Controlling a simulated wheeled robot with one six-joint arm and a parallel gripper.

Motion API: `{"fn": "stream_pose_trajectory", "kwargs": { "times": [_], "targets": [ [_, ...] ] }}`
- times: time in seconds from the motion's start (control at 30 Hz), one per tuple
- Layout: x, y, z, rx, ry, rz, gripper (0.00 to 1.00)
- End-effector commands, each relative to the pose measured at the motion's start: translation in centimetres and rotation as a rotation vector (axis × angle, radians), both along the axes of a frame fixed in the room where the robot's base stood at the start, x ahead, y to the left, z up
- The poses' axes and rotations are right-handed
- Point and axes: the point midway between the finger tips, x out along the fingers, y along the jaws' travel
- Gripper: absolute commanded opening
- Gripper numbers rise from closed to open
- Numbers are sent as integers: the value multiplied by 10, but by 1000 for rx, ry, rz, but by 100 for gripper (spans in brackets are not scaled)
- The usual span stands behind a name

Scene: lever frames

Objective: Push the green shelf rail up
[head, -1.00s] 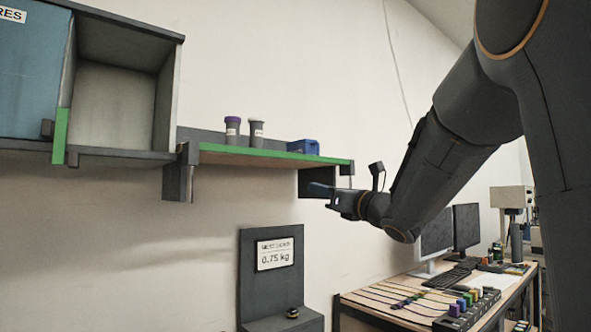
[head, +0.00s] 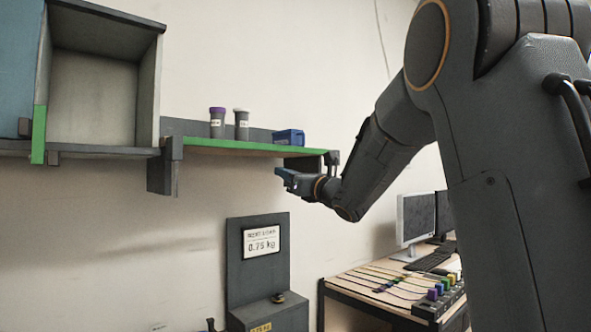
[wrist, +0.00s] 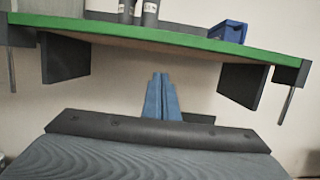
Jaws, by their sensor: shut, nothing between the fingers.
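The green shelf rail (head: 240,147) is the front edge of a wall shelf. It tilts slightly down to the right in the head view. It also spans the upper part of the wrist view (wrist: 150,36). My gripper (head: 281,172) is below the rail near its right end in the head view, apart from it. In the wrist view the blue fingers of my gripper (wrist: 161,78) are together and empty, below the rail. Dark brackets show under both ends of the shelf.
A purple-capped container (head: 217,123), a white-capped container (head: 241,125) and a blue bin (head: 288,138) stand on the shelf. An open cabinet (head: 95,85) hangs at left. A weight-sign stand (head: 258,270) is below. A desk (head: 375,300) with monitors stands at right.

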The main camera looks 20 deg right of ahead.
Motion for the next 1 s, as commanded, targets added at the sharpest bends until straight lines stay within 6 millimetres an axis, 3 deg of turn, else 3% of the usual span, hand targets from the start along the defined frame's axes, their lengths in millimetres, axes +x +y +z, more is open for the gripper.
{"fn": "stream_pose_trajectory", "kwargs": {
  "times": [0.1,0.4,0.9,1.0],
  "targets": [
    [16,8,12,0,-1,1,0],
    [15,7,40,0,0,0,0],
    [15,7,44,0,0,0,0],
    [15,15,50,0,-2,12,0]
  ]
}}
